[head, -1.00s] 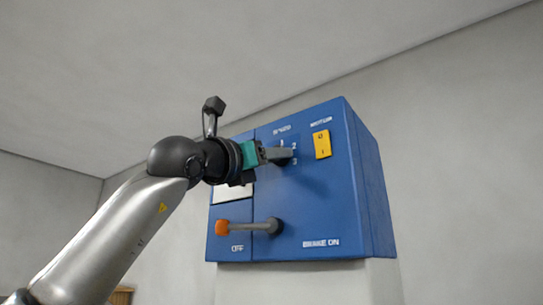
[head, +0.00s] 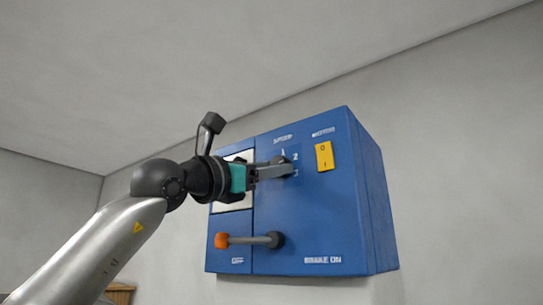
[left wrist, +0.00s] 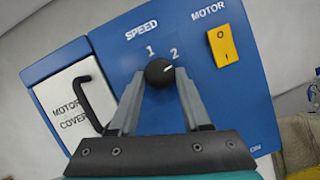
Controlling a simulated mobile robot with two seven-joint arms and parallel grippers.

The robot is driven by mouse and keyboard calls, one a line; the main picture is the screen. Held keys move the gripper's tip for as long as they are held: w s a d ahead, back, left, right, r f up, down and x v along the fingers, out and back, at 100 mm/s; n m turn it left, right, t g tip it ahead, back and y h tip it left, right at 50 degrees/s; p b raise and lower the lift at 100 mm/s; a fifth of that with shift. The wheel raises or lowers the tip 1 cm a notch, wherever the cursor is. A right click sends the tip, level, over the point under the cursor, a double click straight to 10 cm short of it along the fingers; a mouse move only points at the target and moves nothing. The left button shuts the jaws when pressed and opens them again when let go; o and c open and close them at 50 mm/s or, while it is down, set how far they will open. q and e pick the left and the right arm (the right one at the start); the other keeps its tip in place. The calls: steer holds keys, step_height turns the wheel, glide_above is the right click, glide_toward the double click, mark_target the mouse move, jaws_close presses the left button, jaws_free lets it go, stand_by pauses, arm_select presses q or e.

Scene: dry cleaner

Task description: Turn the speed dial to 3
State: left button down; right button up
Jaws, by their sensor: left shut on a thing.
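The blue control box (head: 320,215) has a black round speed dial (left wrist: 157,74) under the word SPEED. The numbers 1 and 2 show above the dial in the left wrist view; the dial's small light mark points up and right, roughly toward the 2. A 3 shows faintly beside the dial in the head view, and a finger hides it in the left wrist view. My left gripper (head: 283,169) is shut on the dial, one finger at each side; it also shows in the left wrist view (left wrist: 159,88). My right gripper is not in view.
A yellow motor switch (head: 324,156) sits right of the dial. A brake lever with an orange knob (head: 222,240) lies below it, toward OFF. A white motor cover with a black handle (left wrist: 85,98) is left of the dial. The wall around the box is bare.

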arm_select(q)
steer(key=m+g+p, duration=0.1)
steer(key=m, duration=0.1)
steer(key=m+p, duration=0.2)
steer(key=m+g+h+p, duration=0.1)
steer(key=m+p, duration=0.1)
steer(key=shift+w+a+r+g, duration=0.1)
steer(key=shift+a+r+g, duration=0.1)
steer(key=shift+r+g, duration=0.15)
steer(key=shift+m+g+p, duration=0.6)
steer(key=shift+m+g, duration=0.45)
steer(key=shift+m, duration=1.25)
steer(key=shift+w, duration=0.1)
steer(key=shift+c, duration=1.8)
jaws_free()
steer(key=shift+a+f, duration=0.1)
